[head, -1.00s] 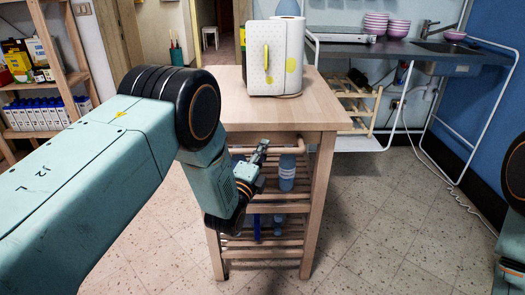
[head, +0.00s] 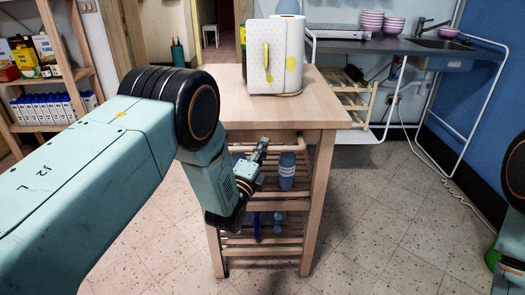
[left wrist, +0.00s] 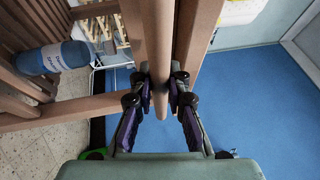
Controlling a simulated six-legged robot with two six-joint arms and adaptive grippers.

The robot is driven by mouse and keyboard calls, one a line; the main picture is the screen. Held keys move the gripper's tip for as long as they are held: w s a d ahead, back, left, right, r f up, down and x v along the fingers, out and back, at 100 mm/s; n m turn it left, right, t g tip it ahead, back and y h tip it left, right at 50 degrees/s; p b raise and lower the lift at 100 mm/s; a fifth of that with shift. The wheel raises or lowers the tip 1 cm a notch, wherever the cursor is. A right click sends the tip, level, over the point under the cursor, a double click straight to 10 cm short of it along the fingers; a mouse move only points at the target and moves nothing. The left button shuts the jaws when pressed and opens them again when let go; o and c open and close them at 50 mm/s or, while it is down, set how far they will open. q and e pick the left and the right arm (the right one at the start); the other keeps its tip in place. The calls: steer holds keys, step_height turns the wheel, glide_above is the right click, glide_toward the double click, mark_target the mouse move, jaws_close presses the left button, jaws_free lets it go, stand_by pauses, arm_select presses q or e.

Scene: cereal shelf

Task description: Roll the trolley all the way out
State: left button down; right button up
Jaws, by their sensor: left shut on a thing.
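The trolley is a light wooden cart with a flat top (head: 300,113) and slatted shelves, upright in front of me in the head view. A round wooden rail (head: 289,147) runs across its near side below the top. My left gripper (head: 263,147) is at the left part of this rail. In the left wrist view my left gripper (left wrist: 160,82) has its two fingers closed around the rail (left wrist: 160,50). Only links of my right arm show at the right edge of the head view; its gripper is out of view.
A paper towel holder (head: 274,58) stands on the trolley top. A blue bottle (head: 287,172) is on its upper shelf. A sink counter (head: 400,47) is behind, a stocked shelf (head: 75,88) at left. A green thing (head: 493,255) shows at right. Tiled floor is clear to the right.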

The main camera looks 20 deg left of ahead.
arm_select(q)
steer(key=shift+s+d+f, duration=0.1)
steer(key=shift+s+f, duration=0.1)
steer(key=shift+f, duration=0.1)
steer(key=c, duration=1.7)
jaws_free()
steer(key=shift+o, duration=1.4)
steer(key=shift+s+r, duration=0.1)
steer(key=shift+r, duration=0.1)
steer(key=shift+o, duration=0.6)
steer(key=v, duration=1.1)
steer(key=shift+s, duration=0.35)
steer(key=shift+f, duration=0.15)
